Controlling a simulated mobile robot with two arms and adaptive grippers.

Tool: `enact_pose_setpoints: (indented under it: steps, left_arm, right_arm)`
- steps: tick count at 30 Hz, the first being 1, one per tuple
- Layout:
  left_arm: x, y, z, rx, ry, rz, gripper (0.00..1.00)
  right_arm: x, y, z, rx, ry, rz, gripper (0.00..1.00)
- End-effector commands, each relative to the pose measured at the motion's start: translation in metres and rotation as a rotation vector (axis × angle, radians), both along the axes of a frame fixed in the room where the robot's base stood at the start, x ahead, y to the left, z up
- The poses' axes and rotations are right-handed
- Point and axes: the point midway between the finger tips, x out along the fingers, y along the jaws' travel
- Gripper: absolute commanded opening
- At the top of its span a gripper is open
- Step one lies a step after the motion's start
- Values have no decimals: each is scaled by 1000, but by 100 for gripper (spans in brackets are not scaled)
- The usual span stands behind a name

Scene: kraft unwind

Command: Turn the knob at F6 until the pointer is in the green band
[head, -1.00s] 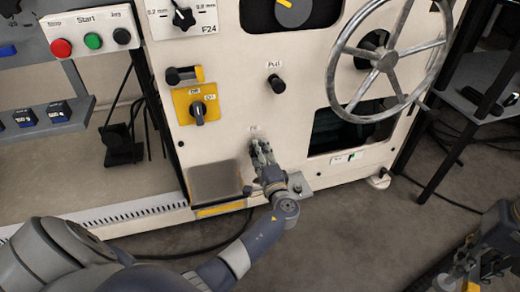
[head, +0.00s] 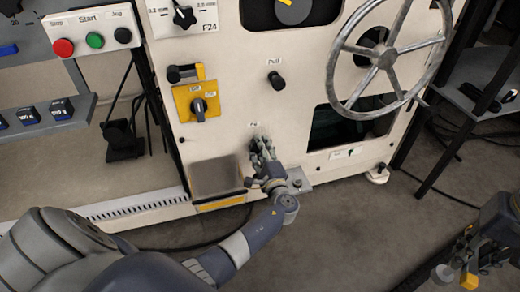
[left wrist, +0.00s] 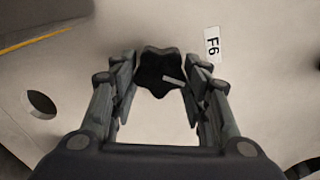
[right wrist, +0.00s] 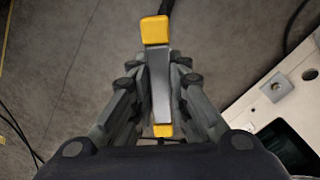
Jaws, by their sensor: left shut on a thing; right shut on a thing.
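The F6 knob (left wrist: 158,72) is dark and star-shaped with a pale pointer line, beside the F6 label (left wrist: 212,46) on the cream panel. My left gripper (left wrist: 160,85) has its fingers on either side of the knob, shut on it. In the head view my left gripper (head: 262,152) reaches the lower panel and hides most of the knob. My right gripper (right wrist: 155,88) is shut on a grey bar with yellow ends (right wrist: 158,85), held over the floor. It shows at the lower right of the head view (head: 468,265). I see no green band.
A large handwheel (head: 385,60) is at upper right on the panel. A yellow switch plate (head: 186,112) and a black knob (head: 275,81) lie above my left gripper. Floor between my arms is clear.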

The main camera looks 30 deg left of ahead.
Motion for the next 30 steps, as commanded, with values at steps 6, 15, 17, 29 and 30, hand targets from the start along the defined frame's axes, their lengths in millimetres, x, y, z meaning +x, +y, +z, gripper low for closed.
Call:
enact_pose_setpoints:
  steps: [6,15,17,29,30]
  left_arm:
    - [1,-2,1,-1,-2,-5,64]
    - [-1,-3,0,-2,-1,-3,64]
    - [-4,-6,-1,-2,0,-3,64]
    - [-55,-66,-1,-4,1,-5,64]
    - [-59,-72,-1,-4,0,-5,64]
  right_arm:
    - [0,0,1,0,-1,0,0]
    - [0,0,1,1,-1,0,0]
    - [0,0,1,1,-1,0,0]
    - [0,0,1,1,-1,0,0]
    - [0,0,1,0,-1,0,0]
